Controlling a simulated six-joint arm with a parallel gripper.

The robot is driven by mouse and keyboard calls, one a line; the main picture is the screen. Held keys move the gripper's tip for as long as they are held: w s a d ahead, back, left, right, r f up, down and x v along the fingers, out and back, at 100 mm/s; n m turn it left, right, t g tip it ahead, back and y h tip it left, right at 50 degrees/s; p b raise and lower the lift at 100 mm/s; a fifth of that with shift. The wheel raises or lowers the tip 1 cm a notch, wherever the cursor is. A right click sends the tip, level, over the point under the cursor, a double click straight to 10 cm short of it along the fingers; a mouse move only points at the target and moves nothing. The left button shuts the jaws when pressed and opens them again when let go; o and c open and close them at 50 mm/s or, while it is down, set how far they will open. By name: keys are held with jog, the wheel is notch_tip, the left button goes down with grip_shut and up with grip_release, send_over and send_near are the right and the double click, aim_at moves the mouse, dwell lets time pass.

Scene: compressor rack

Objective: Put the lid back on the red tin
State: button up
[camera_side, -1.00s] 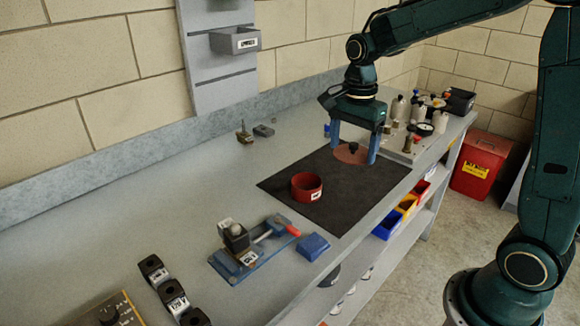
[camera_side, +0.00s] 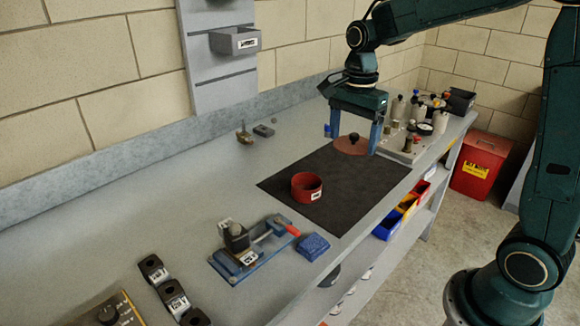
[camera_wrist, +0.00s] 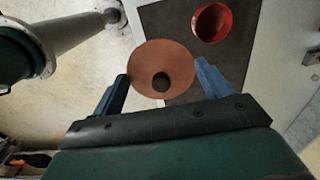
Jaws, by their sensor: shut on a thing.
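The lid (camera_side: 352,148) is a flat, round, reddish-brown disc with a dark knob. My gripper (camera_side: 353,146) is shut on it, one blue finger at either side, seemingly a little above the far part of the dark mat (camera_side: 345,203). In the wrist view the lid (camera_wrist: 147,57) lies between the two fingertips, with its knob towards the palm. The red tin (camera_side: 307,193) stands upright and open on the near left part of the mat, apart from the lid. The tin also shows in the wrist view (camera_wrist: 229,24), top right.
A blue clamp fixture (camera_side: 228,268) and a blue block (camera_side: 314,246) lie left of the mat. A tray of bottles and fittings (camera_side: 408,153) stands close behind my gripper on the right. Coloured bins (camera_side: 407,205) sit below the bench edge. The left bench is mostly clear.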

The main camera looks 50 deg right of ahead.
jog(key=w+f+m, duration=0.1)
jog(key=w+f, duration=0.7)
jog(key=w, duration=0.4)
jog(key=shift+w+a+f, duration=0.2)
jog(key=shift+w+a, duration=0.05)
jog(key=shift+a, duration=0.05)
jog(key=shift+f, duration=0.1)
jog(key=shift+f, duration=3.1)
jog(key=shift+f, duration=0.15)
jog(key=o, duration=1)
